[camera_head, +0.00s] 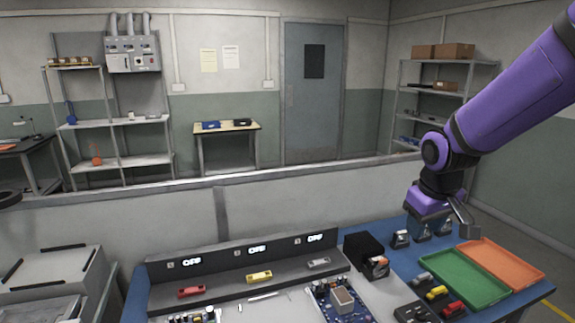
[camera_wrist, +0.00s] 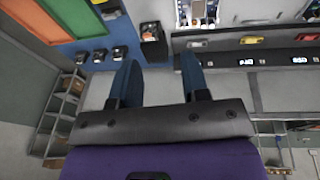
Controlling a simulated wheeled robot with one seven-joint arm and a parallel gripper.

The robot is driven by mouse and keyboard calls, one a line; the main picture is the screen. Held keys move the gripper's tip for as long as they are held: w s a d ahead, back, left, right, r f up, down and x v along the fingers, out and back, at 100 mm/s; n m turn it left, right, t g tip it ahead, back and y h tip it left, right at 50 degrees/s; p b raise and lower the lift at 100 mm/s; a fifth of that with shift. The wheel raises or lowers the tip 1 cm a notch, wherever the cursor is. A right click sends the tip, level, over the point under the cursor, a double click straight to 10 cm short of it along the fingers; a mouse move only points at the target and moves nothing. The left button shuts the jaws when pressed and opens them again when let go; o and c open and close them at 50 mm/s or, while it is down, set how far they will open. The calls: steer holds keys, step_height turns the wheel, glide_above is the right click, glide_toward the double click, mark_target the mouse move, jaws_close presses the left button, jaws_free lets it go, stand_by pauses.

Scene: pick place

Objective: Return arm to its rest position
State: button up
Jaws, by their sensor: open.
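My purple arm reaches in from the upper right of the head view. My gripper (camera_head: 462,214) hangs above the right part of the blue table (camera_head: 395,258), near its back edge. In the wrist view my gripper (camera_wrist: 158,80) shows two dark blue fingers spread wide apart, with nothing between them. The fingers are apart from everything on the table.
A black box (camera_head: 364,252), several small dark bins (camera_head: 401,239) and a grey console with "OFF" displays (camera_head: 245,266) stand nearby. Behind, a low wall (camera_head: 190,205) crosses the room.

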steer(key=s+d+r+m+t, duration=0.1)
steer(key=s+r, duration=0.5)
steer(key=s, duration=0.4)
steer(key=s+d+r+m+t, duration=0.1)
steer(key=s+r+m, duration=0.1)
steer(key=s+r, duration=0.4)
steer(key=s, duration=0.4)
steer(key=shift+s+d+t+y, duration=0.15)
steer(key=shift+s+t+y, duration=0.15)
steer(key=shift+s, duration=0.1)
steer(key=shift+w+r, duration=0.1)
steer(key=shift+w, duration=0.05)
steer(key=shift+c, duration=0.6)
